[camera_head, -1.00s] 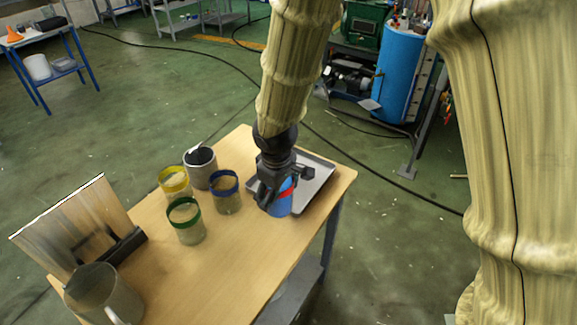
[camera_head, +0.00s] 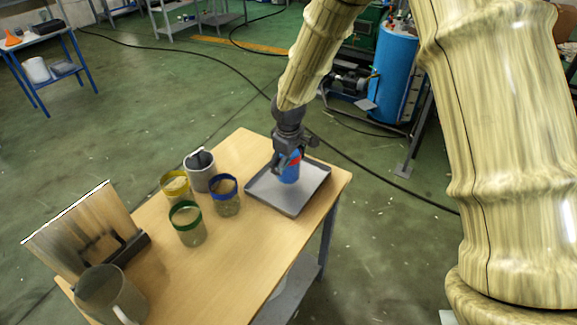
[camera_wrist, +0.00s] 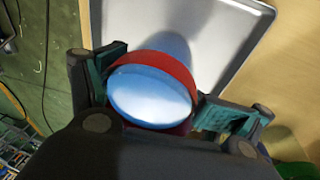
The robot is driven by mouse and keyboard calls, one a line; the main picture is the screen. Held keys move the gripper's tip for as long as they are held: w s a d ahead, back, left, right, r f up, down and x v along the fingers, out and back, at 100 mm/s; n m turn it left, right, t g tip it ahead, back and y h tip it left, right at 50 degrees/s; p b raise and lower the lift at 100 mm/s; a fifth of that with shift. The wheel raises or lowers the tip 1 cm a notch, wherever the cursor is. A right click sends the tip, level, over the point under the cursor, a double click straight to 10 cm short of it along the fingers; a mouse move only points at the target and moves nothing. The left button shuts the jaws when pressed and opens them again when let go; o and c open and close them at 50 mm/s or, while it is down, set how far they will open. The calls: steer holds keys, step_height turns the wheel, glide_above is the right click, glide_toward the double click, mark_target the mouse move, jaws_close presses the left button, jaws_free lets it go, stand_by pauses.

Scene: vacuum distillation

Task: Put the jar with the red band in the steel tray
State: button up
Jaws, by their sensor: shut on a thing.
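The jar with the red band (camera_head: 290,172) is blue below its band and is held upright over the steel tray. In the wrist view the jar (camera_wrist: 150,97) shows its round pale-blue end and red rim between the fingers. My gripper (camera_head: 289,158) is shut on the jar, and its fingers also show in the wrist view (camera_wrist: 155,100). The steel tray (camera_head: 292,206) lies on the table's far right part, and its corner fills the upper wrist view (camera_wrist: 225,50). I cannot tell whether the jar's base touches the tray floor.
On the wooden table (camera_head: 215,255) stand jars with yellow (camera_head: 174,184), green (camera_head: 187,222) and blue (camera_head: 226,195) bands, left of the tray. A pitcher (camera_head: 108,297) and an upright panel (camera_head: 85,230) are at the near left.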

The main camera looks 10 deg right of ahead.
steer(key=shift+w+d+r, duration=0.2)
steer(key=shift+w, duration=0.25)
steer(key=shift+s+p+x, duration=0.2)
steer(key=shift+p+x, duration=0.15)
steer(key=shift+x, duration=0.6)
steer(key=shift+s+p+x, duration=0.2)
steer(key=shift+p+x, duration=0.15)
steer(key=shift+x, duration=0.55)
steer(key=shift+f, duration=0.15)
steer(key=o, duration=1.7)
steer(key=shift+s+a, duration=0.1)
steer(key=shift+o, duration=0.3)
steer(key=shift+r, duration=0.55)
steer(key=b+v, duration=0.2)
steer(key=v, duration=0.9)
